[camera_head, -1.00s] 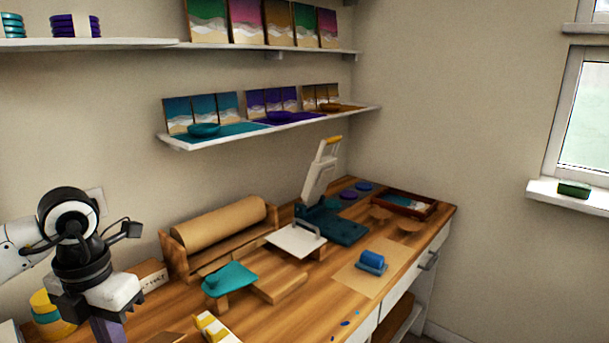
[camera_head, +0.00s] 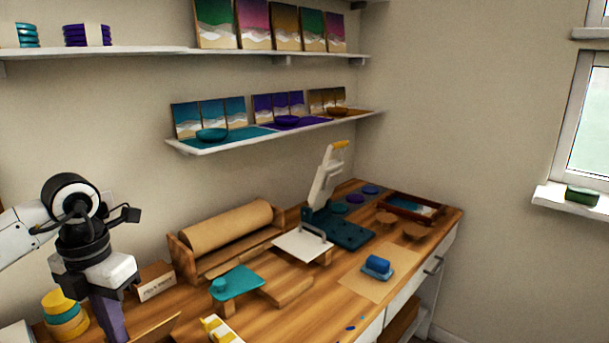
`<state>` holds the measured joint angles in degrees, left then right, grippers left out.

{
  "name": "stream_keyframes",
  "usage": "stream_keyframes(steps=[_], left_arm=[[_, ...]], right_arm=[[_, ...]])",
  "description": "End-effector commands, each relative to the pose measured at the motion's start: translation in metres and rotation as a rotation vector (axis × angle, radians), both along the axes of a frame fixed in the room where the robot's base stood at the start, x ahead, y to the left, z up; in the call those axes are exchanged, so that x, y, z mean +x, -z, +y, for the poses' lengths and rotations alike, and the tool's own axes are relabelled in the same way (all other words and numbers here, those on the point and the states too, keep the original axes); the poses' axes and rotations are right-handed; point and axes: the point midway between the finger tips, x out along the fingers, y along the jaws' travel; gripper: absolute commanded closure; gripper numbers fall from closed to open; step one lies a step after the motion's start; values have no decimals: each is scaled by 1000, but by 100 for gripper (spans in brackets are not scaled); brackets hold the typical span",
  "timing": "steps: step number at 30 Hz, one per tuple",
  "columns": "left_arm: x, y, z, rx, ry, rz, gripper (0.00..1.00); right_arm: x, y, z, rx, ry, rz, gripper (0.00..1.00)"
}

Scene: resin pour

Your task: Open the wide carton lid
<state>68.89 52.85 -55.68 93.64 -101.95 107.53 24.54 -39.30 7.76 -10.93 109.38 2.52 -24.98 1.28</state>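A small brown carton (camera_head: 155,281) with dark lettering on its front stands on the bench, just right of my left gripper. A brown cardboard-coloured panel (camera_head: 158,331) shows at the bottom edge, tilted and cut off by the frame; I cannot tell whether it is the wide carton's lid. My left gripper (camera_head: 110,318) points down over the bench at the lower left. A purple piece shows at its lower end, and its fingertips are too hidden to tell open from shut. My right gripper is out of view.
A roll of brown paper (camera_head: 228,228) in a wooden holder stands at the back. A teal board (camera_head: 236,283), a press (camera_head: 325,190), a blue block (camera_head: 377,264) and stacked yellow and teal discs (camera_head: 62,314) occupy the bench. Shelves (camera_head: 262,134) hang above.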

Motion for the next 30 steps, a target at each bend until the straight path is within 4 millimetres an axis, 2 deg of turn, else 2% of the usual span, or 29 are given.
stream_keyframes(steps=[7,30], left_arm=[[11,-1,14,4,-7,0,100],[33,-3,37,2,-4,1,100]], right_arm=[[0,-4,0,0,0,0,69],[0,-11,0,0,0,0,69]])
